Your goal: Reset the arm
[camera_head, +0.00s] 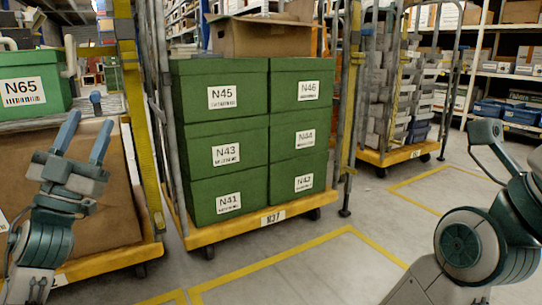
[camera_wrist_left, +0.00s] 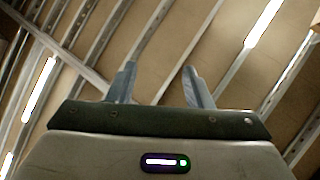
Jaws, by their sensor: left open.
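My left gripper (camera_head: 86,138) points upward at the left of the head view, in front of a brown box on a cart. Its two blue-grey fingers are apart with nothing between them. In the left wrist view the same open fingers (camera_wrist_left: 160,84) point toward the ceiling, and the gap is empty. My right arm (camera_head: 470,240) shows at the right edge of the head view; its gripper cannot be made out.
A yellow cart (camera_head: 236,222) marked N37 holds stacked green boxes (camera_head: 222,98) with an open cardboard box (camera_head: 262,38) on top. A left cart carries a green N65 box (camera_head: 28,88) and a brown box (camera_head: 95,200). Another cart (camera_head: 405,152) stands behind. Floor (camera_head: 310,265) in front is clear.

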